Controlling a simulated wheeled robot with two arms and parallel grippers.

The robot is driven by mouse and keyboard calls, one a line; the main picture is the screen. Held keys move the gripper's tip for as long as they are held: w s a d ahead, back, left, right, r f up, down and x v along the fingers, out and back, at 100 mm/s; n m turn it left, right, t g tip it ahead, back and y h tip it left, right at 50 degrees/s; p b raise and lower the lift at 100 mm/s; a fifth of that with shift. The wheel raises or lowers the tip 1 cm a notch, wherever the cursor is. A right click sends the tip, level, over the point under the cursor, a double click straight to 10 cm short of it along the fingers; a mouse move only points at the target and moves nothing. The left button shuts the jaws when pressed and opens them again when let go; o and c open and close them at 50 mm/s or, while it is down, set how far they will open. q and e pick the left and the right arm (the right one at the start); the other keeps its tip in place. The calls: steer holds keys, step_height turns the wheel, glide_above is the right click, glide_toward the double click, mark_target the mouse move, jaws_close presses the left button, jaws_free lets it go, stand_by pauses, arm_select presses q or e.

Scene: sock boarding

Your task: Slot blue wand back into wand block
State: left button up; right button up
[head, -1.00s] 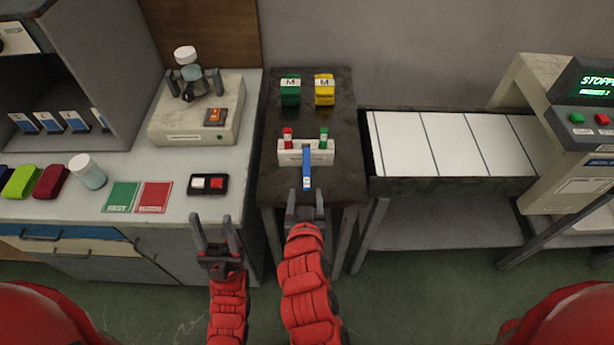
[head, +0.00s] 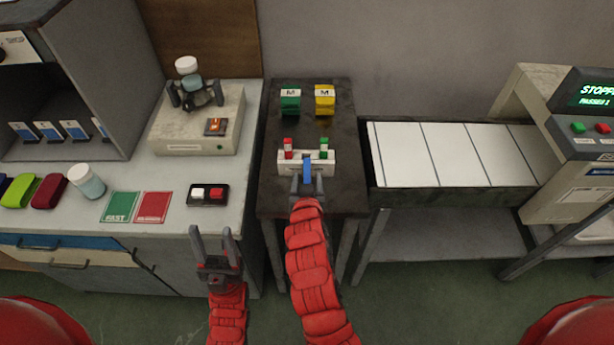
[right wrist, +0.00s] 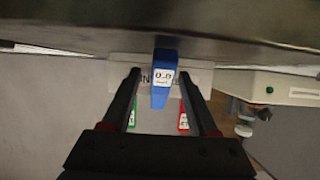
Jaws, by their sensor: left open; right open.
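The blue wand (head: 307,165) is at the middle of the white wand block (head: 286,168), between a red wand (head: 288,148) and a green wand (head: 324,149) in the block. In the right wrist view the blue wand (right wrist: 160,95) shows its white label between the fingers of my right gripper (right wrist: 160,76), with gaps on both sides. My right gripper (head: 307,182) is open at the block's front and hides the wand's lower end. I cannot tell whether the wand sits in a slot. My left gripper (head: 212,235) is open and empty, in front of the left counter.
Green (head: 290,101) and yellow (head: 324,101) items marked M stand behind the block on the dark table (head: 345,185). A switch box (head: 208,195) and a white-capped jar (head: 87,182) are on the left counter. A panelled conveyor (head: 405,155) adjoins at right.

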steer(key=shift+w, duration=0.1)
steer(key=shift+c, duration=0.3)
jaws_close()
